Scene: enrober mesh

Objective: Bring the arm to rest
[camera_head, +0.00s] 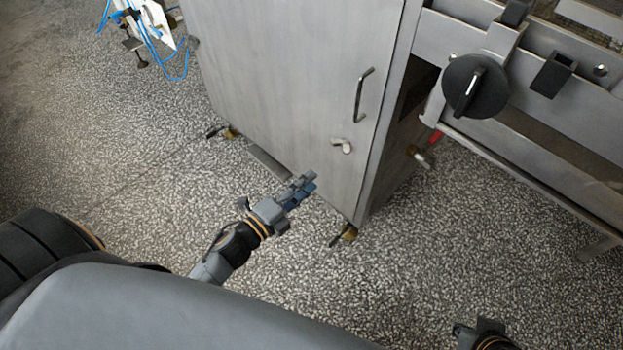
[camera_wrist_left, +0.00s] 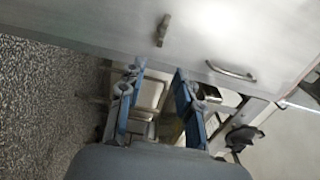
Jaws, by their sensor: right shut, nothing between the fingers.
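My left gripper (camera_head: 303,187) reaches out over the floor in front of the grey metal cabinet (camera_head: 290,80). It appears in front of the cabinet's lower edge in the head view, and I cannot tell the exact gap. In the left wrist view its two blue fingers (camera_wrist_left: 158,80) stand apart with nothing held between them. Of my right arm only a dark end part with my right gripper (camera_head: 470,332) shows at the bottom right edge of the head view, mostly cut off. It is shut and empty, over the floor.
The cabinet door has a bar handle (camera_head: 361,95) and a small latch (camera_head: 342,146). A steel machine frame with a black knob (camera_head: 475,86) stands at the upper right. A white stand with blue cable (camera_head: 152,25) is at the upper left. Speckled floor (camera_head: 390,285) between is clear.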

